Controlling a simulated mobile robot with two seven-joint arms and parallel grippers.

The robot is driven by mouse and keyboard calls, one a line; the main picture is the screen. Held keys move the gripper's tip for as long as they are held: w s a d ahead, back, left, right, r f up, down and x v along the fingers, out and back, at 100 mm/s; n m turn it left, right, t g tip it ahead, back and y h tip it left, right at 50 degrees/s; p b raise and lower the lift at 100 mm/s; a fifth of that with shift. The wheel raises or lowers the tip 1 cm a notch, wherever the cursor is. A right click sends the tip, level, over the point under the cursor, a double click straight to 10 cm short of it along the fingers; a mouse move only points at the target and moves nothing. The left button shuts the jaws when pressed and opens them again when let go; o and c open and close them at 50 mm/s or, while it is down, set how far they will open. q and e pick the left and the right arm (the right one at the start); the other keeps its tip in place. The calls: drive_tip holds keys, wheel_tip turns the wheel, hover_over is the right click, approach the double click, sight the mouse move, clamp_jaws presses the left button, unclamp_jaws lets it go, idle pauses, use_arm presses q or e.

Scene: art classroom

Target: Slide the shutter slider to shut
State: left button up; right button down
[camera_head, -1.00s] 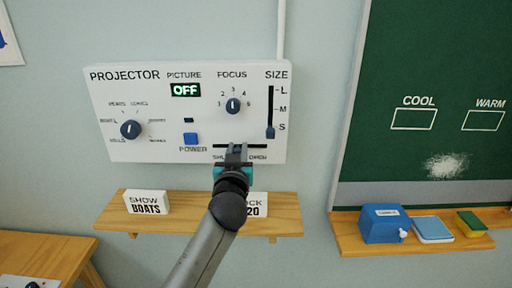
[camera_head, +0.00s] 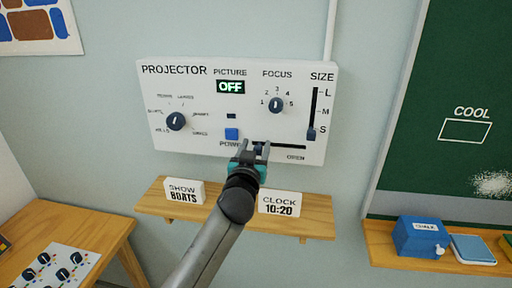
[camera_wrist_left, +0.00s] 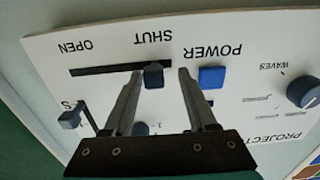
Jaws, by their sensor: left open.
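The white projector panel (camera_head: 205,130) is on the wall. Its shutter slot (camera_head: 288,147) is at the lower edge, with OPEN printed under the right end; my gripper hides the SHUT label in the head view. The dark blue shutter slider (camera_wrist_left: 154,76) stands at the SHUT end of the slot in the left wrist view, which shows the panel upside down. My left gripper (camera_head: 252,150) is open at the slot's left end. In the wrist view its two fingers (camera_wrist_left: 159,78) stand on either side of the slider; I cannot tell whether either touches it.
The blue power button (camera_head: 231,134) is just left of the slot. A wooden shelf (camera_head: 235,215) below holds the SHOW BOATS sign (camera_head: 184,192) and the clock sign (camera_head: 281,204). The size slider (camera_head: 311,134) is at the panel's right.

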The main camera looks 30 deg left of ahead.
use_arm(q)
drive_tip(key=shift+d, duration=0.1)
drive_tip(key=b+v, duration=0.1)
drive_tip(key=v, duration=1.4)
drive_tip(key=shift+b, duration=0.35)
drive_tip(key=shift+s, duration=0.1)
drive_tip(key=w+d+f+m+g+h+b, duration=0.1)
drive_tip(key=d+f+g+b, duration=0.1)
drive_tip(key=f, duration=0.9)
drive_tip(key=w+d+f+m+g+h+b, duration=0.1)
drive_tip(key=d+f+m+g+h+b, duration=0.1)
drive_tip(key=f, duration=1)
drive_tip(key=s+d+f+m+g+h+b, duration=0.15)
drive_tip(key=s+f, duration=0.25)
drive_tip(key=f, duration=0.7)
drive_tip(key=s+d+f+g+b, duration=0.1)
drive_tip(key=s+f+g, duration=0.25)
drive_tip(key=f, duration=0.85)
drive_tip(key=s+f+g+b, duration=0.4)
drive_tip(key=s+f, duration=1.3)
drive_tip(key=s+a+f+g+b, duration=0.1)
drive_tip(key=s+f, duration=0.3)
drive_tip(key=s, duration=0.4)
drive_tip(key=s+a+f+m+g+b, duration=0.1)
drive_tip(key=s+f, duration=0.3)
drive_tip(key=s, duration=0.4)
drive_tip(key=shift+a+f+g, duration=0.2)
drive_tip(key=shift+a+g, duration=0.1)
drive_tip(key=shift+g, duration=0.4)
